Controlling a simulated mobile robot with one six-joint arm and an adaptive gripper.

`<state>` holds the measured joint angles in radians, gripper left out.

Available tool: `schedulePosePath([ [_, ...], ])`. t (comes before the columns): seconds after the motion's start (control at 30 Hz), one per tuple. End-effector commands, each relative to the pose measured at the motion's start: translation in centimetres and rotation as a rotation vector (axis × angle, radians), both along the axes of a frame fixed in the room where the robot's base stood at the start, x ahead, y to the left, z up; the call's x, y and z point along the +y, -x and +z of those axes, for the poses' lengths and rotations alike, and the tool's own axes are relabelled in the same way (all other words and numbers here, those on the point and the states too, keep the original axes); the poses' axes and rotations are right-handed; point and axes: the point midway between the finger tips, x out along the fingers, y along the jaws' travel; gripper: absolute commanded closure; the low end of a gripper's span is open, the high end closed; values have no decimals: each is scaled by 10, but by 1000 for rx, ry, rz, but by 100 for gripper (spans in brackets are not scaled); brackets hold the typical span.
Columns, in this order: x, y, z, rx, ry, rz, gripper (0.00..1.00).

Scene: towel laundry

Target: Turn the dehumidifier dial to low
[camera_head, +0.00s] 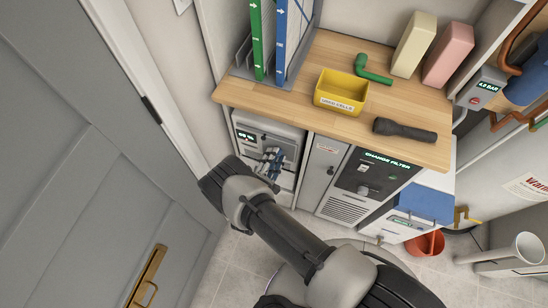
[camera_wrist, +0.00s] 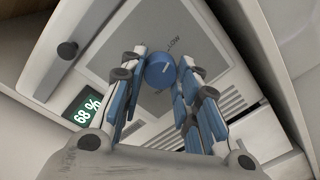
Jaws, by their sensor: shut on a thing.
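The dehumidifier (camera_head: 291,130) is a pale unit under the wooden counter, at the left in the head view. In the wrist view its grey panel (camera_wrist: 200,35) carries a round blue dial (camera_wrist: 160,72) and a small label beside it that seems to read LOW. Its display (camera_wrist: 86,112) shows 68 %. My gripper (camera_head: 270,158) is at the panel, with its blue-padded fingers on either side of the dial; it also shows in the wrist view (camera_wrist: 163,60). It is shut on the dial. The dial's exact setting is not clear.
A dark knob (camera_wrist: 67,50) and vent slots (camera_wrist: 228,105) are near my fingers. The counter (camera_head: 285,95) above holds a yellow bin (camera_head: 340,92), a flashlight (camera_head: 404,130) and filters. A grey door (camera_head: 70,170) stands close on the left; a cabinet (camera_head: 321,170) is right of the dehumidifier.

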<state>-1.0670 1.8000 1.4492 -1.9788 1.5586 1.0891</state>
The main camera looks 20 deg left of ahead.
Motion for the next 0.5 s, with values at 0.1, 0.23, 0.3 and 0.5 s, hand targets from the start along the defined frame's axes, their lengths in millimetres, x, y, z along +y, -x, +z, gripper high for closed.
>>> schedulePosePath([
  [0.1, 0, 0, -1, 2, -7, 2, 94],
  [0.23, 0, 0, -1, 1, -8, 2, 94],
  [0.3, 0, 0, -1, 1, -8, 2, 94],
  [0.5, 0, 0, 0, 1, -7, 2, 65],
])
